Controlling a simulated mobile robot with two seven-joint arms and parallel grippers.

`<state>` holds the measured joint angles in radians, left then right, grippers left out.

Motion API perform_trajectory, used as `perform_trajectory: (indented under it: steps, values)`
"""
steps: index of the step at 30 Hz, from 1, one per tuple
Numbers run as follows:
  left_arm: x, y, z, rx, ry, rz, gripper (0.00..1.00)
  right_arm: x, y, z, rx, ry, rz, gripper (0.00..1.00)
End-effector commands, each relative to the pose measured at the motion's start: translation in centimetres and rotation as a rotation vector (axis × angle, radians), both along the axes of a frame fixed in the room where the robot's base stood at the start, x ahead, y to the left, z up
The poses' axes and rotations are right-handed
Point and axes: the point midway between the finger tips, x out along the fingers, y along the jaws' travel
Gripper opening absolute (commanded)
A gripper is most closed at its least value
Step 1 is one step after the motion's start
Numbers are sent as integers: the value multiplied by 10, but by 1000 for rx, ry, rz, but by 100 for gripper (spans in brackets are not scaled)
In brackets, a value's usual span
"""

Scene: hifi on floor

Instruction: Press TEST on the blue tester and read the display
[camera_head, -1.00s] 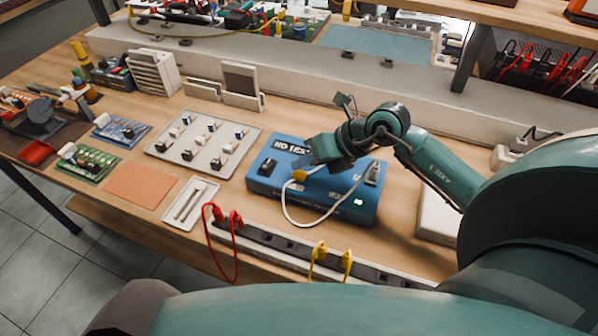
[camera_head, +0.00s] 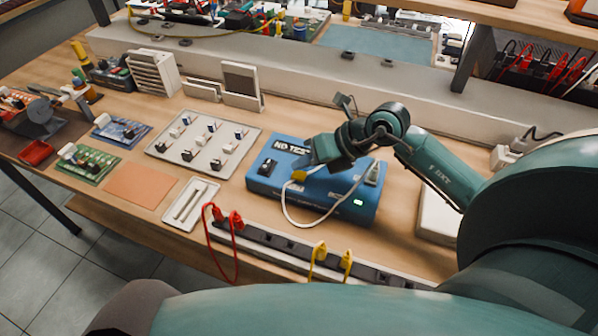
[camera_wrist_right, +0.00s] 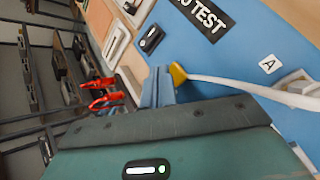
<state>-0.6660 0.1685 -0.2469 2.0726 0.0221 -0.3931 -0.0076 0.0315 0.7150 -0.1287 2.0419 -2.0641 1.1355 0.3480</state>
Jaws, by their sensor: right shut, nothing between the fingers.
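The blue tester (camera_head: 266,183) stands on the bench in the head view, with a dark label ending in "TEST" at its back left. Its small display (camera_head: 358,202) glows green at the front right; the characters are too small to read. A white cable (camera_head: 312,224) loops over its top from a yellow plug (camera_head: 299,175), which also shows in the wrist view (camera_wrist_right: 178,74). My right gripper (camera_head: 306,166) is over the tester's top, close to the yellow plug. In the wrist view its fingers (camera_wrist_right: 158,88) are together and empty. Contact with the tester cannot be told. My left gripper is out of view.
A power strip (camera_head: 278,241) with red and yellow plugs runs along the front. A white tray (camera_head: 191,203) and a panel of switches (camera_head: 203,143) are left of the tester. Circuit boards lie farther left. A shelf edge stands behind.

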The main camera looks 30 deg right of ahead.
Motion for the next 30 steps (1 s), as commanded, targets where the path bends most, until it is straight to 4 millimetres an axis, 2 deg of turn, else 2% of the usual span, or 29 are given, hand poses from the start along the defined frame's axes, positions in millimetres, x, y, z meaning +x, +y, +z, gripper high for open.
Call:
perform_trajectory:
  steps: [30]
  values:
    - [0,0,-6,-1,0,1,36,0,0,-9,0,0,0,0]
